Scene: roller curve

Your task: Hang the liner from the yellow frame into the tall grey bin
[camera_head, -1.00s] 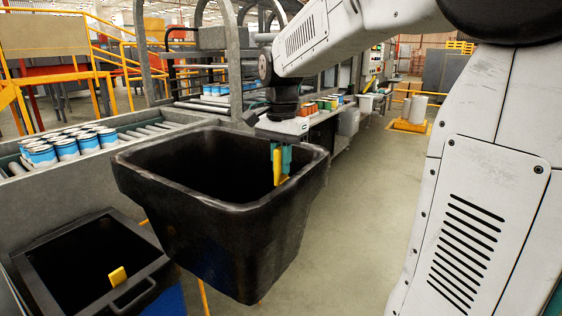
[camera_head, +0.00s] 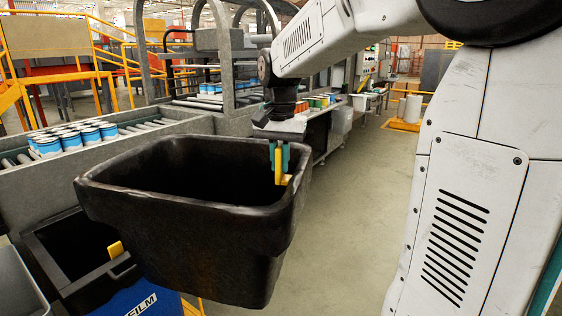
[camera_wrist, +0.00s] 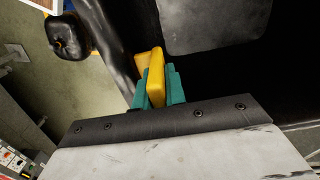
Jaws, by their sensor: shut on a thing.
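The liner (camera_head: 180,235) is a large black open tub, held up in the air at the centre-left of the head view. My gripper (camera_head: 279,163) is shut on a yellow tab (camera_head: 279,178) at the liner's right rim. In the wrist view, the teal fingers (camera_wrist: 158,87) close around the yellow tab (camera_wrist: 154,78), with the black rim beside it. A grey container (camera_head: 18,290), perhaps the tall grey bin, is cut off at the lower left edge. Thin yellow legs (camera_head: 192,306), possibly the yellow frame, show below the liner, which hides most of them.
A dark open container (camera_head: 48,238) with a yellow tab (camera_head: 115,249) stands at lower left, next to a blue bin (camera_head: 140,304) marked FILM. Blue-and-white cans (camera_head: 80,136) sit on the roller conveyor behind. The floor (camera_head: 350,220) to the right is clear.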

